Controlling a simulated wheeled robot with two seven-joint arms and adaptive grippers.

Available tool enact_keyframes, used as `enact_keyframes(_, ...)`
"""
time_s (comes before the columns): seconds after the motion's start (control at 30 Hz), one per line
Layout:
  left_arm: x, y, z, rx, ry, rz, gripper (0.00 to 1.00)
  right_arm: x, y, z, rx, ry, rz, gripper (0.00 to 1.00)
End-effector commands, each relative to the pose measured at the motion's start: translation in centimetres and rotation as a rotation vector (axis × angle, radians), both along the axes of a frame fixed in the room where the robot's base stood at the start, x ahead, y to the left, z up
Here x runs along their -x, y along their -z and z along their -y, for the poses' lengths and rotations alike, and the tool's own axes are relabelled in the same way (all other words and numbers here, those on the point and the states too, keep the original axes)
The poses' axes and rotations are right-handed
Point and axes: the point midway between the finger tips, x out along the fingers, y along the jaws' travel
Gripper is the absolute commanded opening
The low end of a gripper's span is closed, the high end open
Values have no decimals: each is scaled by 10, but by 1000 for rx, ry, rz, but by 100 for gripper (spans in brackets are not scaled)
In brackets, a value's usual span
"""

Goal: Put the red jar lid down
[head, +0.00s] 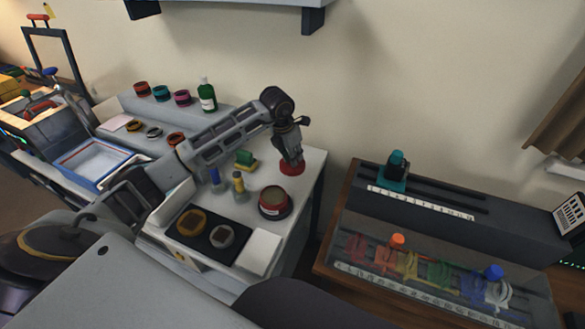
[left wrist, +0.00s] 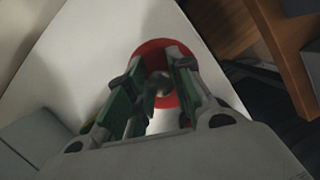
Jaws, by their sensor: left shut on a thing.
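The red jar lid (head: 292,169) is a flat red disc at the far right corner of the white bench, in the head view. My left gripper (head: 291,158) points down over it and is shut on it. In the left wrist view, the red lid (left wrist: 153,46) shows around and between the fingertips (left wrist: 160,82), with white bench surface around it. The fingers hide part of the lid, and I cannot tell whether it touches the bench. My right gripper is not in view.
A round jar (head: 274,203) with a red band stands in front of the lid. A black mat (head: 210,236) with two round parts lies nearer. A green and yellow sponge (head: 245,160) and small bottles stand to the left. The bench's right edge is close to the lid.

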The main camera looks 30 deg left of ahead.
Motion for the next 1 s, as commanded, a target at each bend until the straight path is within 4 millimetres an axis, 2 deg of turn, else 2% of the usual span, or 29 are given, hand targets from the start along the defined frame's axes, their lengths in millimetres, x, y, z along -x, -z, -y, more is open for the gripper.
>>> enact_keyframes(0.17,0,15,0,0,0,0,0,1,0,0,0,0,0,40)
enact_keyframes(0.57,0,18,0,0,0,0,0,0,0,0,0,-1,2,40)
enact_keyframes(1.0,0,53,0,1,0,0,0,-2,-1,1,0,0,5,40)
